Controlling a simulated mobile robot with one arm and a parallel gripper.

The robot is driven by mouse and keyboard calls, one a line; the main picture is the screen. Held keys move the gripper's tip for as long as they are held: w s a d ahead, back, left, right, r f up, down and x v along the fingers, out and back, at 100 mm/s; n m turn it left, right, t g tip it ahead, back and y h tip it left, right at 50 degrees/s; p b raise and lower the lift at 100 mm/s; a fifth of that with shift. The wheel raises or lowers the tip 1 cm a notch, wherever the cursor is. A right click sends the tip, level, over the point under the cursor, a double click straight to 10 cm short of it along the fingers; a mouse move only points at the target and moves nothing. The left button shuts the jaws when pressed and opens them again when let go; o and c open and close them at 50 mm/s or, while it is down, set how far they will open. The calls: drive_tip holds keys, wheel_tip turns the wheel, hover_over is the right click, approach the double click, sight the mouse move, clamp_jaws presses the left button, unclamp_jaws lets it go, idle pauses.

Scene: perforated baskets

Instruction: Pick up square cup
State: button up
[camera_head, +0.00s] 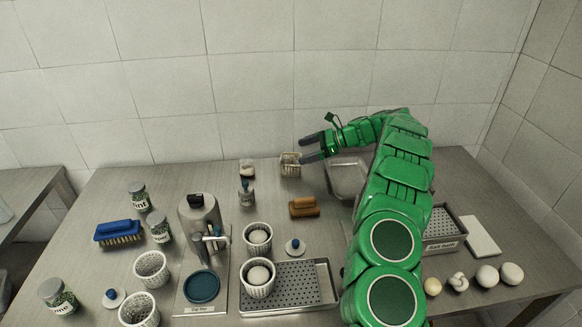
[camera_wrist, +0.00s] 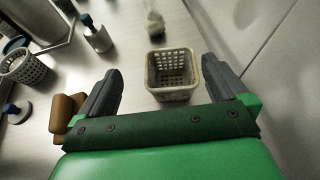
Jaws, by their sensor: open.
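The square cup (camera_wrist: 173,77) is a small cream perforated basket, upright and seemingly empty in the wrist view, standing on the metal table. In the head view the square cup (camera_head: 290,165) is near the back edge, close to the wall. My gripper (camera_wrist: 165,85) is open, with its dark fingers on the left and right sides of the cup and a gap on each side. In the head view my gripper (camera_head: 307,149) reaches in from the right, its fingertips close by the cup. Whether the fingers are level with the cup's walls is hard to tell.
The tiled wall is close behind.

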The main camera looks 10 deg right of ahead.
sight(282, 163)
drive_tip(key=shift+w+d+f+m+t, duration=0.2)
drive_tip(key=shift+w+d+f, duration=0.1)
drive_tip(key=shift+d+f, duration=0.2)
drive_tip(key=shift+w+d+f+m+t, duration=0.1)
drive_tip(key=shift+w+d+f+m, duration=0.1)
drive_tip(key=shift+w+d+f, duration=0.3)
drive_tip(key=shift+s+f+x, duration=0.1)
drive_tip(key=shift+s+x, duration=0.05)
drive_tip(key=shift+x, duration=1.2)
drive_tip(key=shift+s+f+x, duration=0.1)
drive_tip(key=shift+s+x, duration=0.05)
drive_tip(key=shift+x, duration=1.15)
drive_tip(key=shift+s+x, duration=0.15)
drive_tip(key=shift+x, duration=1.2)
drive_tip(key=shift+c, duration=0.2)
drive_tip(key=c, duration=0.7)
